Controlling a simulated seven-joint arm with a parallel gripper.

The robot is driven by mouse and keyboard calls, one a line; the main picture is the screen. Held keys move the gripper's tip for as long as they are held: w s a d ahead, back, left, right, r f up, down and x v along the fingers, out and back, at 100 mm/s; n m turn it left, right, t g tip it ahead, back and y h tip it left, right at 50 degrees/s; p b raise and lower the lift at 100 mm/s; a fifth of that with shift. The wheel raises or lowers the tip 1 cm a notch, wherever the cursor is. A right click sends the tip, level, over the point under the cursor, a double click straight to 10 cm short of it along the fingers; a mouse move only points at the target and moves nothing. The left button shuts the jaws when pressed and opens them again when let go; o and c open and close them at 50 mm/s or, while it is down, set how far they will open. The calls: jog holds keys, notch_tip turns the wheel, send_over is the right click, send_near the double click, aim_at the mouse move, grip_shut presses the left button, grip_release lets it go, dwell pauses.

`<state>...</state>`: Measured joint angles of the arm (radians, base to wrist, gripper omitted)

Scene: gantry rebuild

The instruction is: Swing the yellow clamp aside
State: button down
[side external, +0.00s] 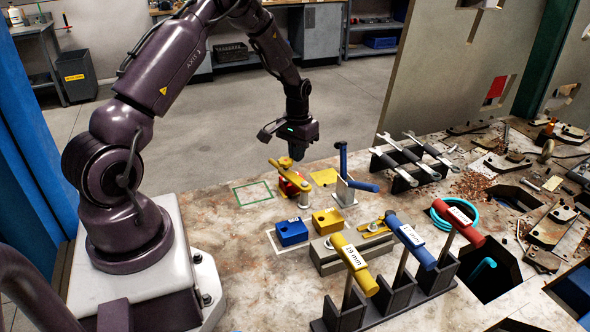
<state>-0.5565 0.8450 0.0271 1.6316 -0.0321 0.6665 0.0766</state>
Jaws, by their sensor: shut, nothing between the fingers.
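My gripper (296,156) points down in the side external view, its fingers shut and empty. It is directly above or just behind a yellow clamp arm (284,172) that lies tilted over a red block (293,187). I cannot tell whether the fingertips touch the clamp. A small upright metal post (304,198) stands at the clamp's near end. A second, flat yellow piece (374,231) lies on a grey metal block (340,257) closer to the camera.
A blue-handled toggle lever (343,168) stands right of the clamp. Blue (291,232) and yellow (327,220) blocks sit in front. A rack of T-handled tools (385,300) fills the foreground, and a wrench rack (403,163) stands behind right. The table left of the clamp is mostly clear.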

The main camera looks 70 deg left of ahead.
jog(key=shift+s, duration=0.1)
dwell(0.3)
jog(key=shift+s+a, duration=0.1)
jog(key=shift+s, duration=0.65)
